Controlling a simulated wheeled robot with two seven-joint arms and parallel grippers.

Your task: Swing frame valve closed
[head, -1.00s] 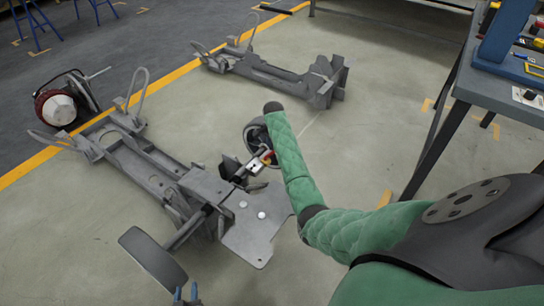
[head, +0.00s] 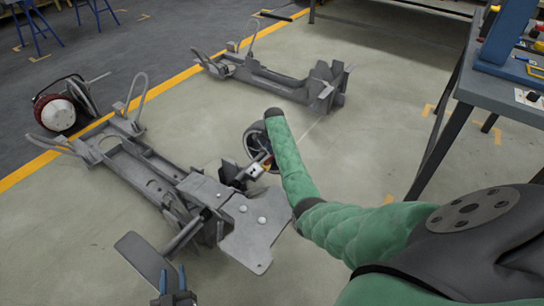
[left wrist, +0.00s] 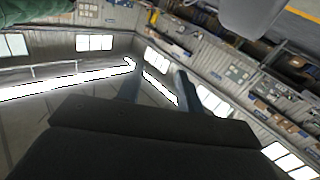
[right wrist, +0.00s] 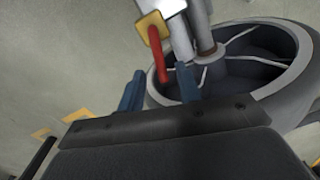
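The frame valve's red lever (right wrist: 157,52) with its yellow end piece (right wrist: 151,24) shows in the right wrist view, beside a grey post and a round wheel. In the head view the valve (head: 265,167) is a small red and yellow spot at the near chassis's (head: 160,185) wheel end. My right gripper (right wrist: 160,88) is open, with the lever's lower end between or just beyond its fingertips; contact cannot be told. My forearm hides this gripper in the head view. My left gripper (head: 173,279) is open and empty near the bottom edge, also shown in the left wrist view (left wrist: 158,84).
A second chassis (head: 280,80) lies farther back. The wheel (head: 257,143) stands beside my right forearm. A flat grey plate (head: 147,262) is near my left gripper. A workbench (head: 495,95) stands at the right. Open floor lies between the chassis and the bench.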

